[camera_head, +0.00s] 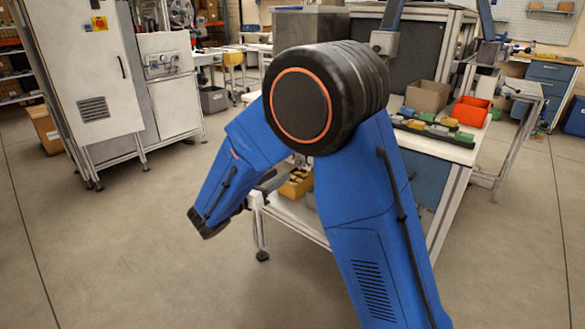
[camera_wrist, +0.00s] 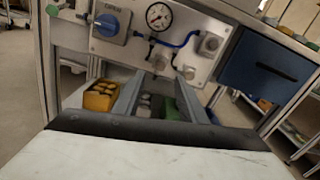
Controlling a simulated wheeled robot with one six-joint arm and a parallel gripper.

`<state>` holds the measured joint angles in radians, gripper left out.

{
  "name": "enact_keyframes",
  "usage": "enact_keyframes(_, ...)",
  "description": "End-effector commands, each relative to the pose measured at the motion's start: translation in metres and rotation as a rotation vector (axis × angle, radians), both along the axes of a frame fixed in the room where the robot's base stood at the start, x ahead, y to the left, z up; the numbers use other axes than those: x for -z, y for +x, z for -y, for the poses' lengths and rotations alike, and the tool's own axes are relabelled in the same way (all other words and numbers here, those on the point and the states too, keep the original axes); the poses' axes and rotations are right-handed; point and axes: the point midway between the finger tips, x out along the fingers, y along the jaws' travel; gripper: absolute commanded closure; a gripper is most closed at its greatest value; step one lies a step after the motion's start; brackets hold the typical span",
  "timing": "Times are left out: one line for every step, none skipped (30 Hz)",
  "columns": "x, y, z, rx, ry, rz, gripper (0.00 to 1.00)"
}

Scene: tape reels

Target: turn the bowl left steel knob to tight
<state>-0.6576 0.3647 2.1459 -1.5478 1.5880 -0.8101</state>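In the wrist view a pale metal panel (camera_wrist: 128,48) stands ahead. It carries a round pressure gauge (camera_wrist: 159,16), a blue knob (camera_wrist: 106,25) at its left, and blue tubing. An upper steel fitting or knob (camera_wrist: 209,44) sits at its right, and a lower one (camera_wrist: 188,72) sits below. Labels naming a bowl knob are too small to read. My gripper (camera_wrist: 159,77) points at the panel's lower edge, its two grey fingers apart with nothing seen between them. It appears short of the panel; contact cannot be told. In the head view my arm hides the panel and gripper.
A yellow bin (camera_wrist: 101,96) lies beneath the panel. A blue drawer unit (camera_wrist: 262,68) stands at its right. In the head view an orange bin (camera_head: 470,111) and cardboard box (camera_head: 428,96) stand on the bench. A white cabinet (camera_head: 85,75) stands left; the floor between is clear.

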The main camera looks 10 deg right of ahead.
Motion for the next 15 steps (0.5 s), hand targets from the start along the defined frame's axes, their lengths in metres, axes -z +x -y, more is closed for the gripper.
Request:
enact_keyframes(0.0,0.005,0.009,0.005,0.0,0.0,0.62)
enact_keyframes(0.0,0.008,0.013,0.004,0.0,0.0,0.62)
enact_keyframes(0.0,0.012,0.019,0.004,0.0,0.0,0.62)
enact_keyframes(0.0,0.015,0.023,0.004,0.0,0.0,0.62)
enact_keyframes(0.0,0.018,0.027,0.004,0.0,0.0,0.62)
enact_keyframes(0.0,0.022,0.033,0.004,0.0,0.0,0.62)
enact_keyframes(0.0,0.025,0.036,0.004,-0.001,0.0,0.62)
enact_keyframes(0.0,0.028,0.04,0.003,0.0,0.0,0.62)
enact_keyframes(0.0,0.031,0.045,0.003,0.001,-0.001,0.62)
enact_keyframes(0.0,0.034,0.048,0.003,0.0,0.0,0.62)
enact_keyframes(0.0,0.036,0.051,0.003,0.0,0.0,0.62)
enact_keyframes(0.0,0.039,0.054,0.003,0.0,0.0,0.62)
enact_keyframes(0.0,0.041,0.057,0.003,0.0,0.0,0.62)
enact_keyframes(0.0,0.042,0.059,0.003,0.0,0.0,0.62)
enact_keyframes(0.0,0.044,0.062,0.003,0.0,0.0,0.62)
